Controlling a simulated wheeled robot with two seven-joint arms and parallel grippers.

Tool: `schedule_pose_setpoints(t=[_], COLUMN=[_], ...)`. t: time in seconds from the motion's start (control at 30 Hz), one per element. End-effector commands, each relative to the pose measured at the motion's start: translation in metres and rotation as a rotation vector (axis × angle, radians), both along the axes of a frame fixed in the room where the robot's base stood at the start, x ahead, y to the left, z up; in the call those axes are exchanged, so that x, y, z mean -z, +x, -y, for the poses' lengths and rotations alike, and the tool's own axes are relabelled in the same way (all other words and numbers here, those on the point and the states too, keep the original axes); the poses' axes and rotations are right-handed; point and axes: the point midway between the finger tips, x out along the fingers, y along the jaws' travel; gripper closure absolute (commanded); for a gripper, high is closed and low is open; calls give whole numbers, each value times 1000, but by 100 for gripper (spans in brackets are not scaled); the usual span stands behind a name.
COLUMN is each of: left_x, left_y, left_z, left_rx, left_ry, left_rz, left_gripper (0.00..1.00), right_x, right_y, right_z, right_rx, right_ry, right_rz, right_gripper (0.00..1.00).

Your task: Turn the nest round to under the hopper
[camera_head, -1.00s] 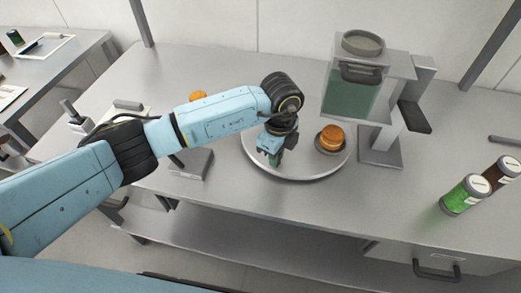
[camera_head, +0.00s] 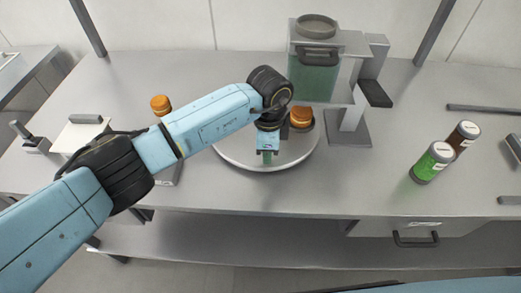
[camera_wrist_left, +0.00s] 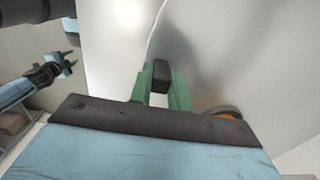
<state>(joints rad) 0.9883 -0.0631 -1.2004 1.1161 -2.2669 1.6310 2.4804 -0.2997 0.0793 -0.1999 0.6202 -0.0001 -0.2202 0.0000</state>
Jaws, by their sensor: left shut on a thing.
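The round pale turntable (camera_head: 236,158) lies on the steel bench. The nest (camera_head: 314,128), a dark ring holding an orange-topped piece (camera_head: 301,116), sits at its right back part, in front of and below the hopper (camera_head: 312,80), which has green contents. The nest also shows at the lower right in the left wrist view (camera_wrist_left: 228,111). My left gripper (camera_head: 267,158) is over the turntable's front, its green fingers shut on a black knob (camera_wrist_left: 161,74). My arm hides part of the turntable. My right gripper (camera_wrist_left: 70,61) shows small in the left wrist view, fingers apart and empty.
Another orange piece (camera_head: 160,104) stands left, behind my arm. The hopper's stand (camera_head: 349,128) is right of the turntable. The bench front between turntable and jars is clear.

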Motion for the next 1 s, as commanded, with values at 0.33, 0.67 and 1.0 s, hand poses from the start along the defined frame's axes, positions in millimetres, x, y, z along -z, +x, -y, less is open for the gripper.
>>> schedule_pose_setpoints(t=[0.33, 0.67, 1.0], left_x=[-2, -1, -2], left_y=[1, 0, 0], left_z=[4, 5, 4], left_rx=[-14, -12, -11], left_ry=[-3, -3, -1], left_rz=[4, 3, 2], left_gripper=[100, 65, 60], right_x=[1, 1, 1], right_y=[0, 0, 0], right_z=[0, 0, 0], right_rx=[0, 0, 0], right_ry=[0, 0, 0], right_rz=[0, 0, 0], right_gripper=[64, 64, 64])
